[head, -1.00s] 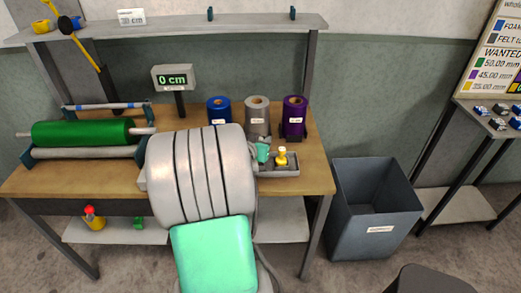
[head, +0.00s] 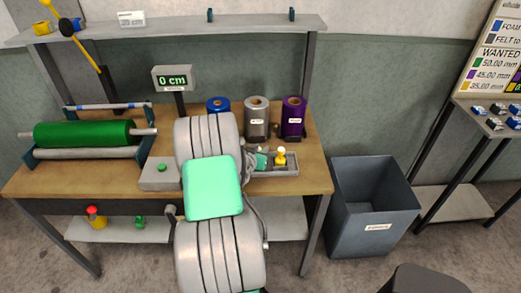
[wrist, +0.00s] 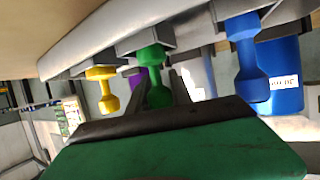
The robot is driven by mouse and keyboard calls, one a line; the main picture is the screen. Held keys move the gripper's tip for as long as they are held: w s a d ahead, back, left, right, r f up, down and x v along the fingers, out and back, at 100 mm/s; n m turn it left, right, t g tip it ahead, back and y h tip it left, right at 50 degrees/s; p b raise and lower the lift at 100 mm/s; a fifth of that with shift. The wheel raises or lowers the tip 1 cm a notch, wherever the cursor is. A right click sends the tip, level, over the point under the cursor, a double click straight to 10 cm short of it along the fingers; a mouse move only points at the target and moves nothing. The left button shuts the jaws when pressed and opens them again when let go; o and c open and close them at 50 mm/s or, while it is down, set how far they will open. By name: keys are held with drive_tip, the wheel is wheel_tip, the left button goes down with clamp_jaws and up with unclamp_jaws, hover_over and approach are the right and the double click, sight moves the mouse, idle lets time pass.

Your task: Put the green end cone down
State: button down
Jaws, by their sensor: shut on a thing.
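The green end cone (wrist: 153,62) is between the fingers of my gripper (wrist: 160,92) in the wrist view, where the scene looks upside down. My gripper is shut on it. The cone's end meets or lies very close to a grey square seat of the tray (wrist: 188,37); I cannot tell whether it rests there. A yellow cone (wrist: 103,85) and a blue cone (wrist: 243,60) sit at seats on either side. In the head view the yellow cone (head: 281,157) stands at the right of the tray (head: 285,170); my arm hides the green cone.
Blue (head: 217,104), silver (head: 257,118) and purple (head: 293,117) rolls stand close behind the tray. A green roll (head: 85,134) lies on a stand at left. A display (head: 173,78) reads 0 cm. A grey bin (head: 375,205) stands right of the bench.

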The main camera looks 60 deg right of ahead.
drive_tip(key=c, duration=1.1)
unclamp_jaws()
drive_tip(key=shift+c, duration=0.2)
drive_tip(key=shift+r, duration=0.15)
drive_tip(key=w+b+v, duration=0.1)
drive_tip(key=v, duration=1.1)
drive_tip(key=w+a+r+n+t+y, duration=0.25)
drive_tip(key=w+a, duration=0.35)
drive_tip(key=a, duration=0.5)
drive_tip(key=w+a+r+n+t+y, duration=0.1)
drive_tip(key=w+a+n+y, duration=0.3)
drive_tip(key=w+a, duration=0.45)
drive_tip(key=s+a+r+n+y, duration=0.1)
drive_tip(key=s+a+n+y, duration=0.1)
drive_tip(key=a, duration=0.7)
drive_tip(key=s+a+r+n+y, duration=0.1)
drive_tip(key=s+a+n+y, duration=0.1)
drive_tip(key=a+n, duration=0.3)
drive_tip(key=s+a+r+n+y, duration=0.2)
drive_tip(key=s+a+n+y, duration=0.1)
drive_tip(key=a, duration=0.9)
drive_tip(key=shift+s+a+n+g, duration=0.3)
drive_tip(key=shift+a+n+g, duration=0.1)
drive_tip(key=shift+n, duration=0.15)
